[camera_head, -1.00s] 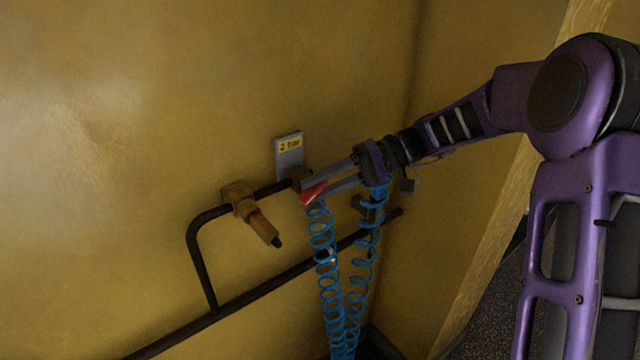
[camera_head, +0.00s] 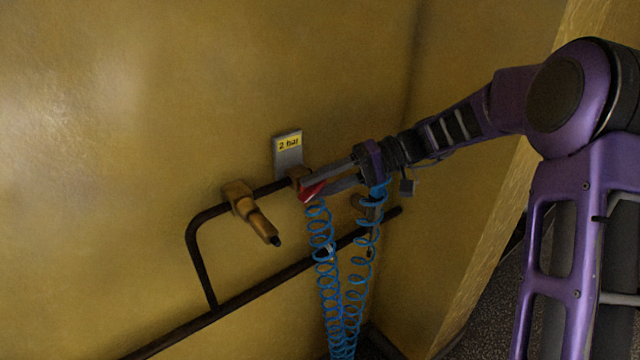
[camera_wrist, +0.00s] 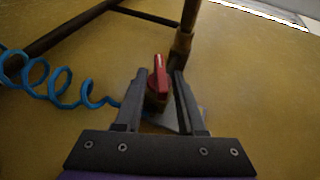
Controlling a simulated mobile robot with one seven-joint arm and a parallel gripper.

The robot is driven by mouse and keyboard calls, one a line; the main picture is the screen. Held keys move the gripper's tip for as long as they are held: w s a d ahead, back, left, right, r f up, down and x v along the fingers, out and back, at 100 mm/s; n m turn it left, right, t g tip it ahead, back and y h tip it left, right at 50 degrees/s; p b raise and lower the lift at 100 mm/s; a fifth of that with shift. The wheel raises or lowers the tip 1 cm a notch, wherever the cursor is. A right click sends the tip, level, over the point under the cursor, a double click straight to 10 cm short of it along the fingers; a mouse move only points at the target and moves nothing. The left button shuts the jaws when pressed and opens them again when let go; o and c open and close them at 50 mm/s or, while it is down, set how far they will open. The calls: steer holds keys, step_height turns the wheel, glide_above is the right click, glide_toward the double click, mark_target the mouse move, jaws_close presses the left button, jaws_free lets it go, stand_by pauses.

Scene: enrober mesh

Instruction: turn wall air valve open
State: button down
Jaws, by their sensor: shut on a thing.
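The wall air valve has a red lever handle (camera_head: 312,191) on a brass body (camera_head: 299,174), fitted to the dark pipe on the yellow wall. In the head view my gripper (camera_head: 315,186) reaches in from the right, its fingers on either side of the red handle. In the wrist view the red handle (camera_wrist: 158,78) stands between the two fingers of my gripper (camera_wrist: 160,80), which are shut on it. The fingers hide part of the valve body.
A grey plate with a yellow "2 bar" label (camera_head: 289,143) is above the valve. A brass fitting (camera_head: 250,212) hangs on the pipe (camera_head: 203,262) to the left. Blue coiled hose (camera_head: 328,285) hangs below the valve. A lower dark pipe runs along the wall.

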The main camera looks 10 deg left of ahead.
stand_by(0.4)
steer(key=c, duration=0.9)
jaws_free()
steer(key=shift+a, duration=0.1)
steer(key=p+v, duration=0.1)
steer(key=v, duration=1.1)
steer(key=shift+o, duration=0.4)
